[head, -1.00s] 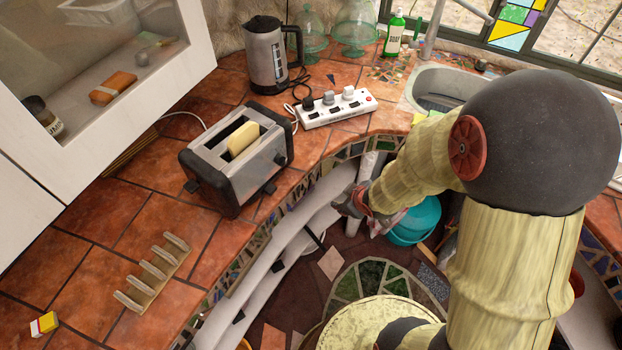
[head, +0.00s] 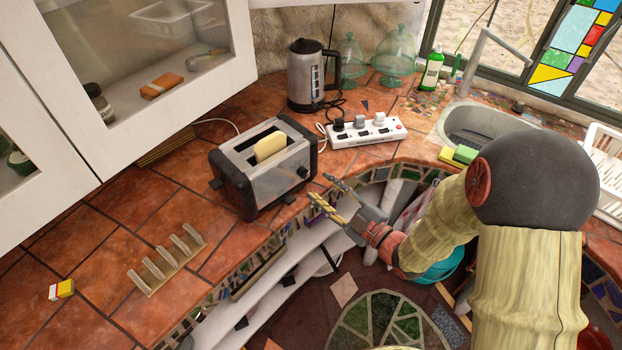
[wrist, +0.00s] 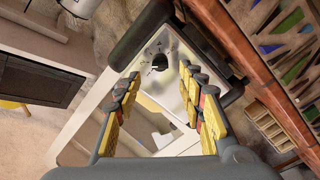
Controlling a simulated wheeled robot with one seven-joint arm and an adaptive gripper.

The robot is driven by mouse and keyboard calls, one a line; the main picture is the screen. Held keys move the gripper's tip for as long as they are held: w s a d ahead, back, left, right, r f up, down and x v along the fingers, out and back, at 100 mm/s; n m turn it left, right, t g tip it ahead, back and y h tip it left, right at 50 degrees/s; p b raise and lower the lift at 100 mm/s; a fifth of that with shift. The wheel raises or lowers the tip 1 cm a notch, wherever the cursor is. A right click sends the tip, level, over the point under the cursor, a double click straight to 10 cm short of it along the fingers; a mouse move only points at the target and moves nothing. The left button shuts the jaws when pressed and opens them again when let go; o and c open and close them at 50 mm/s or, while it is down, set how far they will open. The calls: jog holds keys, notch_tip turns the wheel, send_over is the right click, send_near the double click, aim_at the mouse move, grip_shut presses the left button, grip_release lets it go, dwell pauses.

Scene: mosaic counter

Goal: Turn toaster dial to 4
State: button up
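The toaster (head: 240,172) is silver and black with a slice of bread (head: 270,147) in its slot, on the tiled counter. Its metal end panel (wrist: 172,82) fills the middle of the wrist view, with a dark round dial (wrist: 160,62) and small marks around it. I cannot read the dial's setting. My gripper (head: 319,188) is open and empty, just right of the toaster's end and apart from it. In the wrist view its yellow-padded fingers (wrist: 163,78) stand either side of the dial, which appears beyond the tips.
A white power strip (head: 367,132) with plugs lies behind the gripper, and a kettle (head: 306,80) stands farther back. A wooden toast rack (head: 166,264) is at the left front. The curved counter edge runs below the gripper, with free air beyond.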

aim_at(303, 172)
jog(key=b+x, duration=0.1)
jog(key=x, duration=0.5)
jog(key=shift+c, duration=1.2)
jog(key=c, duration=0.8)
grip_shut()
